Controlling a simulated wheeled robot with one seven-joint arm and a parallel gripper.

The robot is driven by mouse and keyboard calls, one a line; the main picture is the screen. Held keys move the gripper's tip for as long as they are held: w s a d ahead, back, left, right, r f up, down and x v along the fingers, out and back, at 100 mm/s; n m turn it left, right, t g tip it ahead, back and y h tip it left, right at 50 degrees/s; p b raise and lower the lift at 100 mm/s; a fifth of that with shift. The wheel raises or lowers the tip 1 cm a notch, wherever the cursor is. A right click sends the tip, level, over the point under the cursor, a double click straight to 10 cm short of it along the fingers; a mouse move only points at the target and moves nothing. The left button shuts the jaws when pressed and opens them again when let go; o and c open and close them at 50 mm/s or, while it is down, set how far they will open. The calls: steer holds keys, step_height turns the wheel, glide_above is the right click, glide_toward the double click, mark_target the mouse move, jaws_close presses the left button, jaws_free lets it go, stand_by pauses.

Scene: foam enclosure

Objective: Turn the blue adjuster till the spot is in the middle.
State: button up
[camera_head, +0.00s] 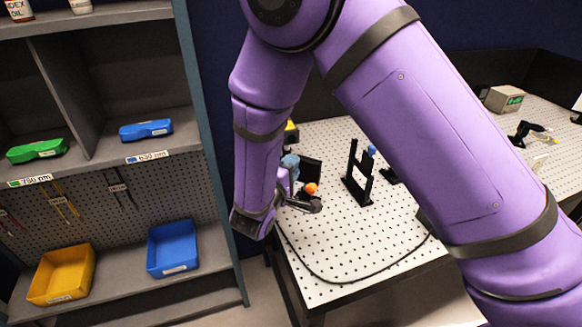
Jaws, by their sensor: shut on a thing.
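A blue adjuster (290,161) shows at the back left of the pegboard table, next to a small dark plate (310,171). An orange knob (311,188) sits just below and right of it. My gripper (286,181) is at the end of the purple arm, beside these parts. It is shut, apparently on the blue adjuster, but the fingertips are small and partly hidden by my wrist.
A dark cable (345,279) curves across the table front. A beige box (504,99) stands at the far right. Shelves at left hold a yellow bin (61,273), a blue bin (173,247), and green and blue cases.

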steer(key=n, duration=0.5)
steer(key=shift+f+n, duration=0.1)
steer(key=shift+n, duration=2.4)
steer(key=shift+s, duration=0.1)
steer(key=o, duration=0.9)
steer(key=v, duration=1)
steer(key=shift+s+a, duration=0.2)
steer(key=shift+s, duration=0.15)
